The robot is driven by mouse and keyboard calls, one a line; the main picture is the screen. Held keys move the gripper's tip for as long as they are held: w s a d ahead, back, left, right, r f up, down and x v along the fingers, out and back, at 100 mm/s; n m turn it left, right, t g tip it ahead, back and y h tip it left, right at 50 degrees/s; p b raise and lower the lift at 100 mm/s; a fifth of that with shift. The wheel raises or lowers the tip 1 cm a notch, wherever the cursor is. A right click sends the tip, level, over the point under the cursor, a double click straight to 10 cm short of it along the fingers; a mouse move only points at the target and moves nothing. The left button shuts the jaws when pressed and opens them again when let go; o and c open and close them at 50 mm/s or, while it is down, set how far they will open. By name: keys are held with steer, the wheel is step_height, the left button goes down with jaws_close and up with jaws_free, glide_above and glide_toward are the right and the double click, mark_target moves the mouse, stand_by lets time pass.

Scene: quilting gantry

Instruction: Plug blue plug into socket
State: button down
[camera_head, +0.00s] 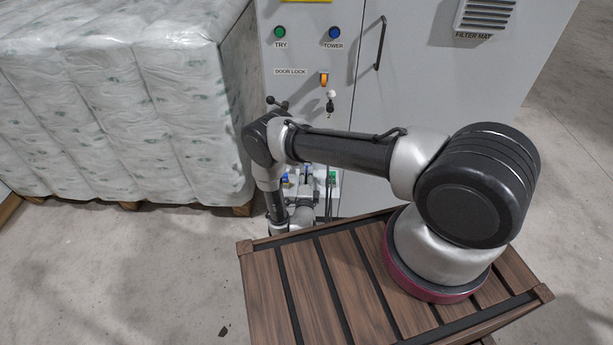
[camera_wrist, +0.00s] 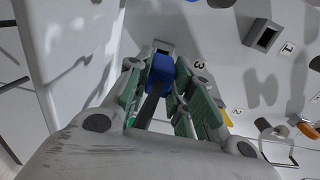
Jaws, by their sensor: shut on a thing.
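In the wrist view my gripper (camera_wrist: 160,72) has green-lined fingers shut on the blue plug (camera_wrist: 161,69). A dark cable (camera_wrist: 149,106) runs from the plug back between the fingers. A small grey square piece (camera_wrist: 162,45) shows right at the plug's front end, near the label "3". I cannot tell whether it is a socket or the plug's own tip, or whether the plug is inserted. A grey box-like socket (camera_wrist: 263,35) with a dark opening stands to the right, beside the label "1". In the head view my arm hides most of the gripper area.
The grey cabinet (camera_head: 420,120) carries a green button (camera_head: 280,32), a blue button (camera_head: 334,33) and an orange door-lock switch (camera_head: 324,79). A wrapped pallet stack (camera_head: 120,110) stands to the left. The floor (camera_head: 130,270) in front of it is open.

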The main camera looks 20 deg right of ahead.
steer(key=shift+x, duration=1.4)
steer(key=c, duration=1.2)
jaws_free()
steer(key=shift+o, duration=0.2)
steer(key=v, duration=1.2)
steer(key=shift+r, duration=0.1)
